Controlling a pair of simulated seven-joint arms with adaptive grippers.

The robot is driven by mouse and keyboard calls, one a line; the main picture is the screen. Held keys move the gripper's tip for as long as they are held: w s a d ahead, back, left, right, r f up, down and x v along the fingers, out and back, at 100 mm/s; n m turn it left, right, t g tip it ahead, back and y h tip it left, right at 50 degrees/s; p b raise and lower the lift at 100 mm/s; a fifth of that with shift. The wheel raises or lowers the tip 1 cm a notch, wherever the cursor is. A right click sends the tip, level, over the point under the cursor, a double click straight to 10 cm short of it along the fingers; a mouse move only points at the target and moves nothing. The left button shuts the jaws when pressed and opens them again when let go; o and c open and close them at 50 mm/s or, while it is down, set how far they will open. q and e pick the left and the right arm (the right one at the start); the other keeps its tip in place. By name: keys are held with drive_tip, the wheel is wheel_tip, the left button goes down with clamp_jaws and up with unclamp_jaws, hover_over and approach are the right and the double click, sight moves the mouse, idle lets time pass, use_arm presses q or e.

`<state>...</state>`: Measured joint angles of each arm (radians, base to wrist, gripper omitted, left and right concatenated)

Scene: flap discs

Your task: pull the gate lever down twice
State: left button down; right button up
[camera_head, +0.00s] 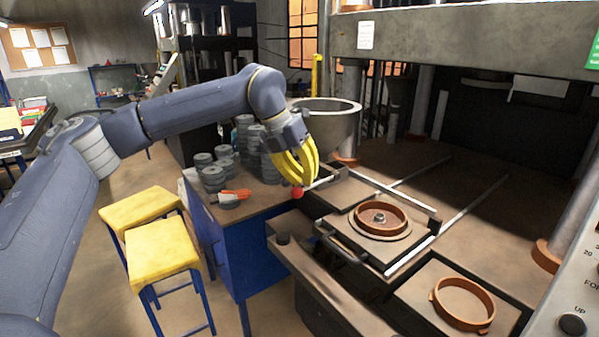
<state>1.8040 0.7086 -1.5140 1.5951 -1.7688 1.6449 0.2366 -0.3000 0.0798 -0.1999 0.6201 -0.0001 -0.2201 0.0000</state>
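A lever with a red ball knob (297,193) shows beside the grey hopper (330,122). Its pale rod runs from the knob toward the right. My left gripper (301,183) has yellow fingers pointing down, with their tips right at the top of the red knob. The fingers overlap in this view, so I cannot tell whether they touch the knob or how far they are closed. My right gripper is out of view.
A blue workbench (232,262) carries stacked grey discs (212,178) and orange-and-grey gloves (232,195). A brown ring (381,216) sits on the press plate; another ring (464,304) lies at the lower right. Yellow stools (162,254) stand at the left.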

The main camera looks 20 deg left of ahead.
sight(309, 187)
use_arm(q)
drive_tip(key=shift+s+a+f, duration=0.1)
drive_tip(key=shift+s+f, duration=0.05)
drive_tip(key=shift+f, duration=0.55)
drive_tip(key=shift+s+a+f, duration=0.1)
drive_tip(key=shift+s+f, duration=0.05)
drive_tip(key=shift+f, duration=0.5)
idle(1.6)
idle(0.5)
drive_tip(key=shift+w+d+r, duration=0.2)
drive_tip(key=shift+w+r, duration=0.1)
drive_tip(key=shift+r, duration=1)
drive_tip(key=shift+w+d+r, duration=0.25)
drive_tip(key=shift+r, duration=1)
drive_tip(key=shift+w+d+r, duration=0.2)
drive_tip(key=shift+w+r, duration=0.1)
drive_tip(key=shift+r, duration=1)
drive_tip(key=shift+r, duration=0.15)
drive_tip(key=shift+w+d+r, duration=0.1)
drive_tip(key=shift+w+r, duration=0.05)
drive_tip(key=shift+r, duration=0.6)
drive_tip(key=shift+w+d+r, duration=0.15)
drive_tip(key=shift+w+r, duration=0.05)
drive_tip(key=shift+r, duration=0.6)
drive_tip(key=shift+w+d+r, duration=0.1)
drive_tip(key=shift+w+r, duration=0.05)
drive_tip(key=shift+r, duration=0.6)
